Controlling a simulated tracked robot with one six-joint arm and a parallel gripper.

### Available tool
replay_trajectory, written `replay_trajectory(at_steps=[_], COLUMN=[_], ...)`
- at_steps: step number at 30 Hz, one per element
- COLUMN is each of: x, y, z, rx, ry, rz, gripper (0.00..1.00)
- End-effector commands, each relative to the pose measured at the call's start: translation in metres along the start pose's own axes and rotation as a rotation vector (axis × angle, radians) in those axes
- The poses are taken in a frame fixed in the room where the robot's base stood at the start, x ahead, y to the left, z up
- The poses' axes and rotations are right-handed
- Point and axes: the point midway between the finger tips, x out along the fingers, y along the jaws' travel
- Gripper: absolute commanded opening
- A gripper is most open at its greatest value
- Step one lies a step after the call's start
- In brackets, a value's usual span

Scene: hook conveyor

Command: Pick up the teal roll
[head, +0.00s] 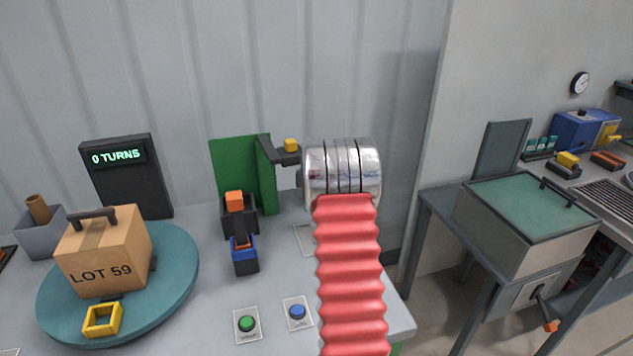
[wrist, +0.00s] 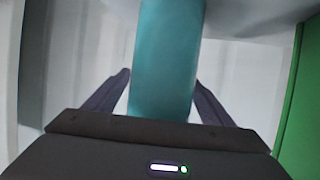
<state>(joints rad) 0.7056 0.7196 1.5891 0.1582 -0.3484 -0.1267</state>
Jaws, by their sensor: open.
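The teal roll (wrist: 166,60) stands as a smooth cylinder in the middle of the wrist view, running up out of the top edge. My gripper (wrist: 160,82) is open, with one dark finger on each side of the roll's lower part. A gap shows between the roll and each finger's tip. The roll's lower end is partly hidden behind the gripper's dark body. In the head view the roll and my gripper are hidden, with my red ribbed arm across the middle.
A green panel (wrist: 301,105) stands close at the right in the wrist view. In the head view, a cardboard box (head: 104,247) marked LOT 59 sits on a teal turntable (head: 182,268). Green (head: 247,323) and blue (head: 297,311) buttons lie at the table's front.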

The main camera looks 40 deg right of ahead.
Motion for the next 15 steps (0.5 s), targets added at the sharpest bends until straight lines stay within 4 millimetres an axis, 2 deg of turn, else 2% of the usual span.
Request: replay_trajectory(at_steps=[8,15], x=[-0.0002,-0.0003], y=[-0.0001,-0.0001], z=[-0.0001,-0.0002], rx=[0.000,0.000], ry=[0.000,0.000], rz=[0.000,0.000], gripper=[0.76,0.61])
